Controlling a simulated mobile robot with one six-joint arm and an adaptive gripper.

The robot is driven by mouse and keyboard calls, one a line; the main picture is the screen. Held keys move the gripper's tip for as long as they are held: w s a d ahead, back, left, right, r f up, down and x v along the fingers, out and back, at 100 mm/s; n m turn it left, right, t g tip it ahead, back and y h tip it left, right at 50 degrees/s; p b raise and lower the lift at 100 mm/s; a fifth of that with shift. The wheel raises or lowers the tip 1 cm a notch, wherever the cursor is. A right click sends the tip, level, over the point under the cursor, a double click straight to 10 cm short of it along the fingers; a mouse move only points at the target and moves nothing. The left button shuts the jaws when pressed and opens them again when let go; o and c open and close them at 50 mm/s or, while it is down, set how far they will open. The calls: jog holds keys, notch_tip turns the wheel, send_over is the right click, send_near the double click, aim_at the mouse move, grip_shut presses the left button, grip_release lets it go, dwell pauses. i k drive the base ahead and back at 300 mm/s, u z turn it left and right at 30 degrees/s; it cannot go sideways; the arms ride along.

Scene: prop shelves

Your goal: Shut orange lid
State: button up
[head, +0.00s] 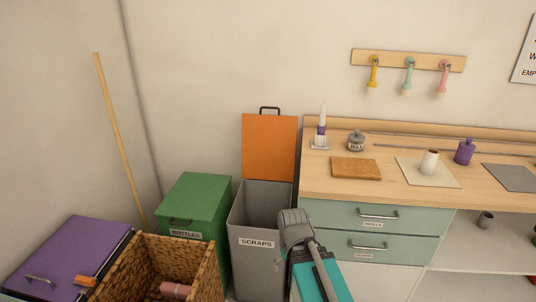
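The orange lid (269,146) stands open and upright at the back of the grey scraps bin (256,270), against the wall. A dark handle (269,109) sticks up from its top edge. The bin's mouth is open and its inside looks dark. My gripper (291,216) is in front of the bin's right side, below and to the right of the lid, and overlaps the bin's right edge in the picture. It looks apart from the lid. Its fingers are too small and turned away to tell whether they are open or shut.
A closed green bottles bin (195,205) stands left of the scraps bin. A wicker basket (205,270) and a purple-lidded box (70,256) are farther left. A workbench with drawers (330,216) stands close on the right. A wooden pole (118,135) leans on the wall.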

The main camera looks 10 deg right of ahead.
aim_at(269, 142)
jog(key=k, duration=1.3)
jog(key=z, duration=0.3)
jog(key=i, duration=1.65)
jog(key=u, duration=0.3)
